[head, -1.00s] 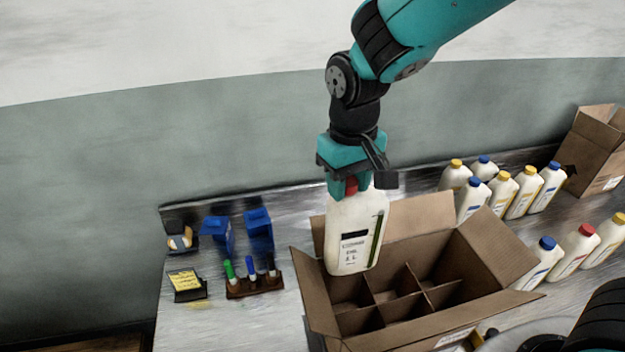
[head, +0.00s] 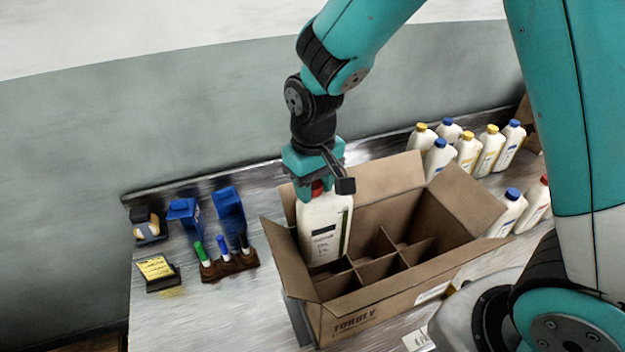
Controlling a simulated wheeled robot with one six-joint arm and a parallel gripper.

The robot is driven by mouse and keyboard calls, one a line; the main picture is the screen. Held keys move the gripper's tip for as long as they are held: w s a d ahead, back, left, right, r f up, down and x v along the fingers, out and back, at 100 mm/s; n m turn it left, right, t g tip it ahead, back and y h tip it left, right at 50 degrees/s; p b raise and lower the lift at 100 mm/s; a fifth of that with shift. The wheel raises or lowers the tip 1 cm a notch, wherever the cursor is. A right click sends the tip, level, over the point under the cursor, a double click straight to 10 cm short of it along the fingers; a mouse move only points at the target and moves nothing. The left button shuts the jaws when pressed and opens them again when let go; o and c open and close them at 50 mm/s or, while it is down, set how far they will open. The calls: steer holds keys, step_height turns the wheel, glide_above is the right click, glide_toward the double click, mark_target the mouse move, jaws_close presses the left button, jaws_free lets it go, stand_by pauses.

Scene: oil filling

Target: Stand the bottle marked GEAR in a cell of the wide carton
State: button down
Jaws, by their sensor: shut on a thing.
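My gripper (head: 316,188) is shut on the red cap of a white bottle (head: 325,222). The bottle hangs close to upright with its lower part down inside the left end of the wide carton (head: 370,316). Its base is hidden behind or in the cells, so I cannot tell whether it touches the floor. The label has dark print too small to read, so the word GEAR cannot be made out. The carton is open, with brown dividers (head: 392,262); the other cells that show look empty.
Several white bottles with yellow and blue caps (head: 467,150) stand behind the carton to the right. A blue-capped bottle (head: 507,214) stands right of it. A marker rack (head: 229,264), blue holders (head: 228,212) and a yellow note pad (head: 156,268) lie left. The carton's flaps stand out around its opening.

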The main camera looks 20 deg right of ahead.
step_height(320, 180, down, 17)
steer(key=b, duration=1.2)
steer(key=shift+f+b, duration=0.35)
steer(key=shift+f, duration=0.2)
steer(key=c, duration=0.6)
jaws_free()
